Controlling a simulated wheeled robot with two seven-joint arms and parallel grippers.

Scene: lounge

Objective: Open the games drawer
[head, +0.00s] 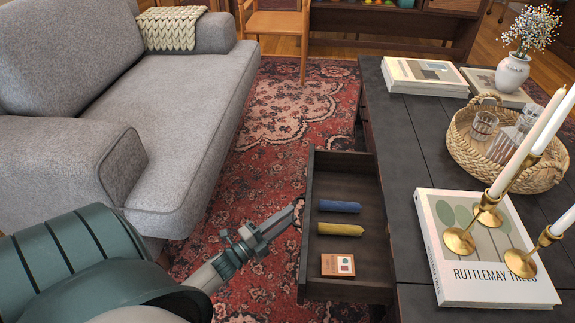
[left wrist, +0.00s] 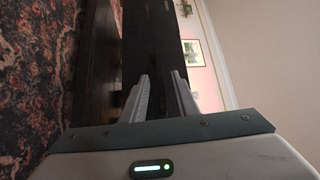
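The drawer (head: 348,180) is pulled out from the left side of the dark coffee table (head: 397,135). A blue piece (head: 339,206), a yellow piece (head: 340,229) and a small orange-brown card box (head: 338,265) lie inside it. My left gripper (head: 289,214) is just outside the drawer's front panel, its fingers pointing toward it. In the left wrist view its two fingers (left wrist: 162,84) stand apart, with dark surface behind the gap. I see nothing held between them. Whether a fingertip touches the front panel or a handle, I cannot tell. My right gripper is not in view.
A grey sofa (head: 180,95) stands to the left, with patterned red rug (head: 290,110) between it and the table. On the tabletop are a book (head: 455,270) with brass candle holders (head: 459,241), a wicker tray (head: 475,160), more books (head: 424,75) and a flower vase (head: 512,72).

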